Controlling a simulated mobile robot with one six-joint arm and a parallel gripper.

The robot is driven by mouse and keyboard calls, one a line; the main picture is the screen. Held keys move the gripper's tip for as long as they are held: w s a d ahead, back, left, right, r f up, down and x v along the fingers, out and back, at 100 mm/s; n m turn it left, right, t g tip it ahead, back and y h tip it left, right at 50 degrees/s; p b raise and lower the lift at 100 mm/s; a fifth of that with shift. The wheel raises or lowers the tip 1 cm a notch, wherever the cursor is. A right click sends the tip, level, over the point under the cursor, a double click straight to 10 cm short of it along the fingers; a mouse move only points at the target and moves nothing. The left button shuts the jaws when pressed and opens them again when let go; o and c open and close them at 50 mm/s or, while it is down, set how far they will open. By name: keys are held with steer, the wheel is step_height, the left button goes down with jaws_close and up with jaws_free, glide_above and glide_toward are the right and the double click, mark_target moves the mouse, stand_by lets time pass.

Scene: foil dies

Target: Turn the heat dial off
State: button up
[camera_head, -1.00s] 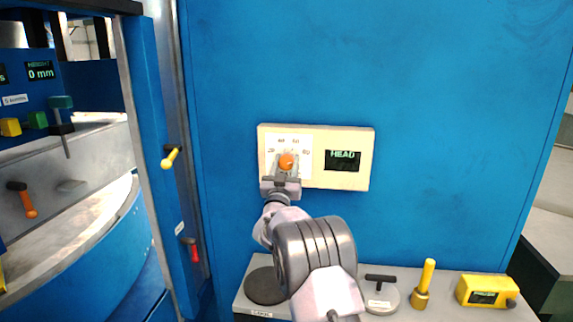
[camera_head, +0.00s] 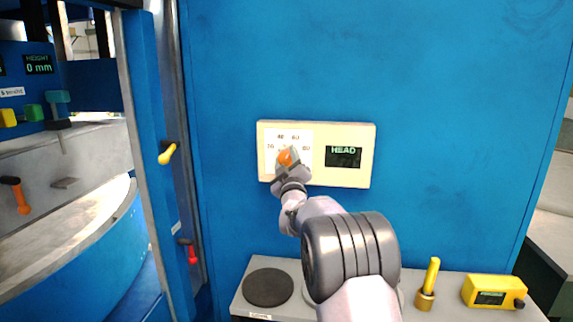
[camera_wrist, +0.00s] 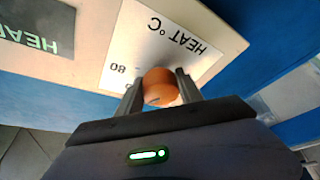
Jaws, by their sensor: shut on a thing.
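The heat dial is an orange round knob (camera_head: 285,156) on a white scale plate with numbers, at the left of a cream panel (camera_head: 349,176) on the blue wall. My gripper (camera_head: 287,160) is at the dial, tilted, with its fingers on either side of the knob. In the wrist view the orange knob (camera_wrist: 160,87) sits between the two fingers of my gripper (camera_wrist: 158,90), which are shut on it.
A display (camera_head: 343,157) reading "HEAD" is right of the dial. Below, a grey bench holds a dark disc (camera_head: 268,287), a brass tool with a yellow handle (camera_head: 428,284) and a yellow box (camera_head: 492,291). Yellow (camera_head: 167,153) and red (camera_head: 190,252) levers stick out at the left.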

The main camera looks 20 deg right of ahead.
steer(key=n+y, duration=0.1)
steer(key=n, duration=0.1)
steer(key=n+g+y, duration=0.1)
steer(key=n, duration=0.2)
steer(key=shift+r, duration=0.1)
steer(key=n+g+y, duration=0.1)
steer(key=n, duration=0.4)
steer(key=shift+r+p, duration=0.1)
steer(key=shift+p, duration=0.2)
steer(key=n+g+p, duration=0.1)
steer(key=n+g, duration=0.1)
steer(key=n, duration=0.2)
steer(key=n+g+p, duration=0.1)
steer(key=n+p, duration=0.1)
steer(key=n, duration=0.1)
steer(key=shift+n+g, duration=0.3)
steer(key=shift+g, duration=0.1)
steer(key=shift+h, duration=0.3)
steer(key=o, duration=1.4)
steer(key=shift+s, duration=0.1)
